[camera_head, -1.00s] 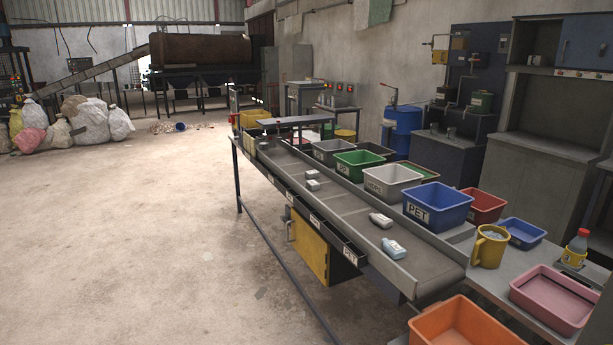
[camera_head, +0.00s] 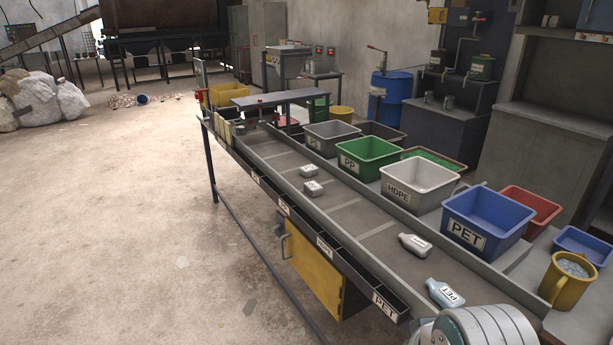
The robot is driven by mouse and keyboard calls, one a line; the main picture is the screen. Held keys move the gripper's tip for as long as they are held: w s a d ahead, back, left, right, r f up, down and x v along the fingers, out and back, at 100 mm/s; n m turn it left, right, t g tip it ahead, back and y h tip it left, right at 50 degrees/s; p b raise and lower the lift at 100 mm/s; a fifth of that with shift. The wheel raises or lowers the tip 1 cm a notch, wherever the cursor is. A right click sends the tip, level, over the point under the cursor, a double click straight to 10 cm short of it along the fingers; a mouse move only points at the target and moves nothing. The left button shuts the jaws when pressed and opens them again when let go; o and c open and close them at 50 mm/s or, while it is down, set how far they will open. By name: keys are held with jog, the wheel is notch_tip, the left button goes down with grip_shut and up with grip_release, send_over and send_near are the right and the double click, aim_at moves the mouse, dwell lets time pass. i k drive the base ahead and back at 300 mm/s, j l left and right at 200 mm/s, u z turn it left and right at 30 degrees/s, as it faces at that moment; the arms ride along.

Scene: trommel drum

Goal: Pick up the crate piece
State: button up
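I cannot tell any item in view as the crate piece. Two small pale grey labelled pieces lie on the sorting belt (camera_head: 375,226), one farther (camera_head: 308,170) and one nearer (camera_head: 313,188). A whitish bottle (camera_head: 415,244) and a pale blue bottle (camera_head: 445,293) marked PET lie on the belt's near part. A rounded grey-white part of my arm shows at the bottom right edge. My gripper's fingers are not in view.
Behind the belt stand a green PP bin (camera_head: 369,157), a pale HDPE bin (camera_head: 420,186) and a blue PET bin (camera_head: 486,220). Narrow labelled slots line the belt's front edge.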

aim_at(312, 188)
jog(key=i+j, duration=0.2)
jog(key=i, duration=0.25)
jog(key=i+j, duration=0.25)
jog(key=i, duration=0.25)
jog(key=i+j+z, duration=0.1)
jog(key=z, duration=0.25)
jog(key=i+j+z, duration=0.15)
jog(key=z, duration=0.2)
jog(key=j+z, duration=0.15)
jog(key=z, duration=0.15)
jog(key=i+j+z, duration=0.1)
jog(key=j, duration=0.3)
jog(key=i+j, duration=0.2)
jog(key=j, duration=0.2)
jog(key=i+j+z, duration=0.15)
jog(key=j, duration=0.25)
jog(key=i+j, duration=0.15)
jog(key=j, duration=0.25)
jog(key=i+j+z, duration=0.15)
jog(key=j, duration=0.25)
